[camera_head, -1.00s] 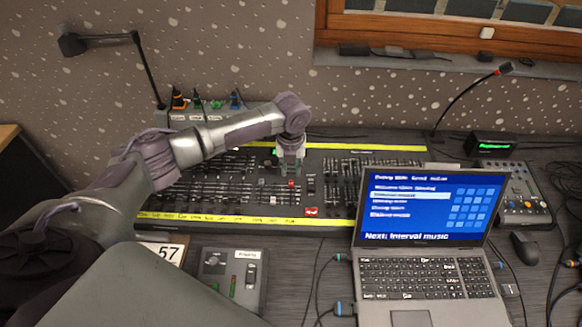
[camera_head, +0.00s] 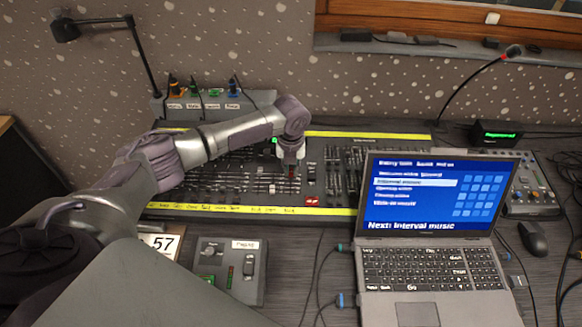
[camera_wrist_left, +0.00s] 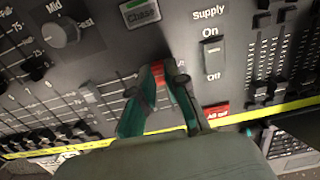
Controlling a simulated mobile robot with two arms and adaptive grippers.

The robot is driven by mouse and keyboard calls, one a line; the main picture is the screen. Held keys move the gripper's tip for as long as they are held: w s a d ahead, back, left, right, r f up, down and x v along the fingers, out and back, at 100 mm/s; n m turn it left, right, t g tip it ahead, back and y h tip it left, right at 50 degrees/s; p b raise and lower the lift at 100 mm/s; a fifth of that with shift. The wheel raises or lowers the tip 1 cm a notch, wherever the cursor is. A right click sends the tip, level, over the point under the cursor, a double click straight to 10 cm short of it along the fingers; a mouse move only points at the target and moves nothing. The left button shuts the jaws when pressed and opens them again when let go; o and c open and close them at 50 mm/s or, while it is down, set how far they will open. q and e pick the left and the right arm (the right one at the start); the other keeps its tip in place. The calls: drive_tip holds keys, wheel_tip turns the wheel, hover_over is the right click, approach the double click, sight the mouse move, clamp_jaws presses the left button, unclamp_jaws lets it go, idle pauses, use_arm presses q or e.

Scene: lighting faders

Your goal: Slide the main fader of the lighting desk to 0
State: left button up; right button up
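The lighting desk (camera_head: 240,209) lies against the wall, with rows of faders and yellow strips along its edges. A red fader cap, apparently the main fader (camera_head: 292,172), is under my left gripper (camera_head: 291,157); it also shows in the left wrist view (camera_wrist_left: 158,73). There, my left gripper's fingertips (camera_wrist_left: 165,76) are close together at the cap, one on each side. I cannot tell whether they press on it. The fingers partly hide the cap and its slot, so its scale is not readable. My right gripper is in neither view.
Right of the fader are the Supply switch (camera_wrist_left: 211,58) and a red button (camera_head: 312,201). An open laptop (camera_head: 428,270) stands at the right, overlapping the desk's front edge. A small control box (camera_head: 228,270) sits in front. A gooseneck lamp (camera_head: 143,65) rises behind.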

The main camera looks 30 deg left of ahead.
sight(290, 192)
use_arm(q)
clamp_jaws()
drive_tip(key=shift+s+d+r+p, duration=0.1)
drive_tip(key=shift+s+p, duration=0.1)
drive_tip(key=shift+p, duration=0.15)
drive_tip(key=shift+s+d+p, duration=0.25)
drive_tip(key=shift+s+p, duration=0.35)
drive_tip(key=shift+p, duration=0.05)
drive_tip(key=shift+s+d+f+p, duration=0.1)
drive_tip(key=shift+s+d+p, duration=0.2)
drive_tip(key=shift+s+p, duration=0.35)
drive_tip(key=shift+s+d+f+p, duration=0.1)
drive_tip(key=shift+s+d+p, duration=0.25)
drive_tip(key=shift+s+p, duration=0.25)
drive_tip(key=shift+s+d+f+p, duration=0.1)
drive_tip(key=shift+s+d+p, duration=0.2)
drive_tip(key=shift+s+p, duration=0.35)
drive_tip(key=shift+f, duration=0.1)
drive_tip(key=shift+o, duration=2)
unclamp_jaws()
